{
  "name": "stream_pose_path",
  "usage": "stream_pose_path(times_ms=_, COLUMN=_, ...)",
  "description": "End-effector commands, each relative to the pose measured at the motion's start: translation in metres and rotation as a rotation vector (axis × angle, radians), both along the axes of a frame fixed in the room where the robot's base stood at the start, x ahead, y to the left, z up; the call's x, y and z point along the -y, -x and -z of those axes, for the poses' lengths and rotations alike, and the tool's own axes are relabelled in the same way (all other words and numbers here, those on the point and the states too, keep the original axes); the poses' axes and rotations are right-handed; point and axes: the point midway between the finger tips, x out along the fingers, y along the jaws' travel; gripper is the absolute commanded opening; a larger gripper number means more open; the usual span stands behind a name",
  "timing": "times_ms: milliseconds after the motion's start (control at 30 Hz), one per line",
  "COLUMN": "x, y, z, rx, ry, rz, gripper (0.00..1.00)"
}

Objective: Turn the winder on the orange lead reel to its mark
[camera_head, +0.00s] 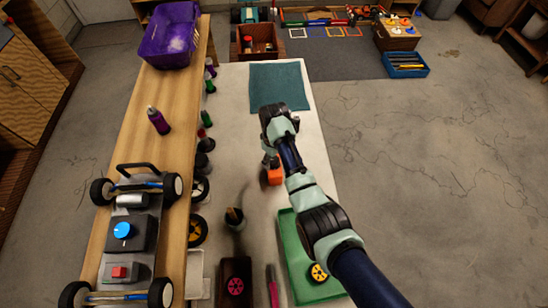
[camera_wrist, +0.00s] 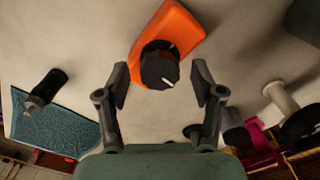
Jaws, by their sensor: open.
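The orange lead reel (camera_wrist: 180,25) lies on the pale table in the wrist view, and a bit of it shows below my arm in the head view (camera_head: 275,177). Its winder, a black knob (camera_wrist: 157,68) with a white pointer line, sits on its near end. The pointer aims toward the lower right in the wrist view. A small dark line near the knob's upper right may be the mark; I cannot tell. My gripper (camera_wrist: 160,85) is open, with one finger on each side of the knob and visible gaps between. In the head view my arm hides most of the reel.
A teal mat (camera_head: 280,88) lies at the table's far end. A green tray (camera_head: 298,262) with a yellow wheel is at the near right. Wheels and bottles line the table's left side by the wooden bench (camera_head: 178,110).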

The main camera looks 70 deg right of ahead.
Motion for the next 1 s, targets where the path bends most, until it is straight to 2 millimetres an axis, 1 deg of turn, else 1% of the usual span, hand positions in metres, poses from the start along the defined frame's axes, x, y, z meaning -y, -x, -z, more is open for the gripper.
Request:
stream_pose_path(times_ms=167, x=-0.0001, y=-0.0001, z=0.0001, rx=0.0, ry=0.0, rz=0.0, gripper=0.67)
stream_pose_path(times_ms=200, x=-0.0001, y=-0.0001, z=0.0001, rx=0.0, ry=0.0, rz=0.0, gripper=0.64)
stream_pose_path(times_ms=467, x=-0.0001, y=-0.0001, z=-0.0001, rx=0.0, ry=0.0, rz=0.0, gripper=0.21)
stream_pose_path(times_ms=500, x=-0.0001, y=-0.0001, z=-0.0001, rx=0.0, ry=0.0, rz=0.0, gripper=0.14)
stream_pose_path(times_ms=533, x=-0.0001, y=-0.0001, z=-0.0001, rx=0.0, ry=0.0, rz=0.0, gripper=0.09)
stream_pose_path(times_ms=567, x=-0.0001, y=-0.0001, z=-0.0002, rx=0.0, ry=0.0, rz=0.0, gripper=0.07)
stream_pose_path(times_ms=700, x=-0.0001, y=-0.0001, z=-0.0036, rx=-0.001, ry=-0.001, rz=-0.067, gripper=0.07)
stream_pose_path(times_ms=800, x=0.0001, y=-0.0004, z=-0.0012, rx=0.0, ry=0.0, rz=-0.104, gripper=0.06)
stream_pose_path(times_ms=1000, x=0.0003, y=-0.0004, z=-0.0001, rx=0.001, ry=0.0, rz=-0.104, gripper=0.06)
